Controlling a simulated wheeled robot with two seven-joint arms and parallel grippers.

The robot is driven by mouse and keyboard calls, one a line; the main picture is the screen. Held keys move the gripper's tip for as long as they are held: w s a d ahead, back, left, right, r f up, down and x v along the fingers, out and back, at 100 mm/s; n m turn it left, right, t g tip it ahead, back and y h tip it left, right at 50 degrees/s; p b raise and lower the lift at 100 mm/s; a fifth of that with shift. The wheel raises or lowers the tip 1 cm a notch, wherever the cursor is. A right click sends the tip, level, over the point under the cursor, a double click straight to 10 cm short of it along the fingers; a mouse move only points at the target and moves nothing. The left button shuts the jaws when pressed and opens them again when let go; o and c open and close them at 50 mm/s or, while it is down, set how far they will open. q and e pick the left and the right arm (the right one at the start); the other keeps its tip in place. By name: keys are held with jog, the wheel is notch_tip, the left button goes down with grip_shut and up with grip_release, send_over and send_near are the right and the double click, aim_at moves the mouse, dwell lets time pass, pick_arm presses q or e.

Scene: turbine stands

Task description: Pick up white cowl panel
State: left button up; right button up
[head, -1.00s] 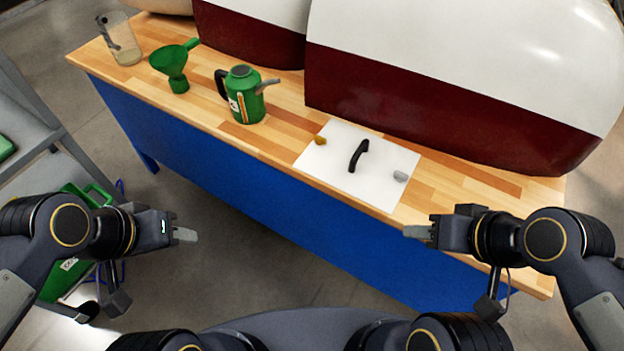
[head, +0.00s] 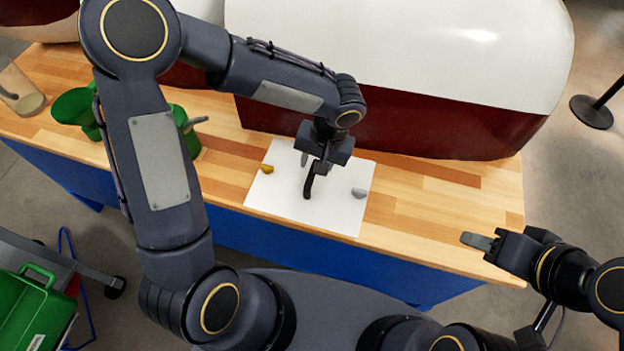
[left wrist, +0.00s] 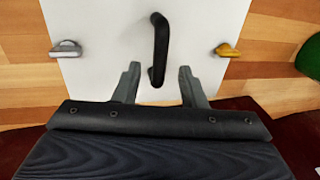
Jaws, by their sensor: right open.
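The white cowl panel (head: 335,213) lies flat on the wooden bench top. It has a black bar handle (head: 309,184) in its middle, a yellow latch at its left and a grey latch at its right. My left gripper (head: 313,166) is over the panel at the far end of the handle, pointing down. In the left wrist view its two fingers (left wrist: 157,85) are apart, with the near end of the black handle (left wrist: 159,50) between or just beyond their tips; I cannot tell the height gap. My right gripper (head: 480,241) is open and empty off the bench's front right edge.
A large white and dark red housing (head: 400,60) stands behind the panel. A green funnel (head: 78,107), a partly hidden green can (head: 190,140) and a clear jug (head: 22,98) are at the left. The bench right of the panel (head: 430,200) is clear.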

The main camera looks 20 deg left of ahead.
aim_at(312, 178)
pick_arm(q)
jog(key=f, duration=0.2)
jog(key=a+f, duration=0.1)
jog(key=f, duration=0.2)
jog(key=shift+f+p, duration=0.1)
jog(key=shift+p, duration=0.3)
grip_shut()
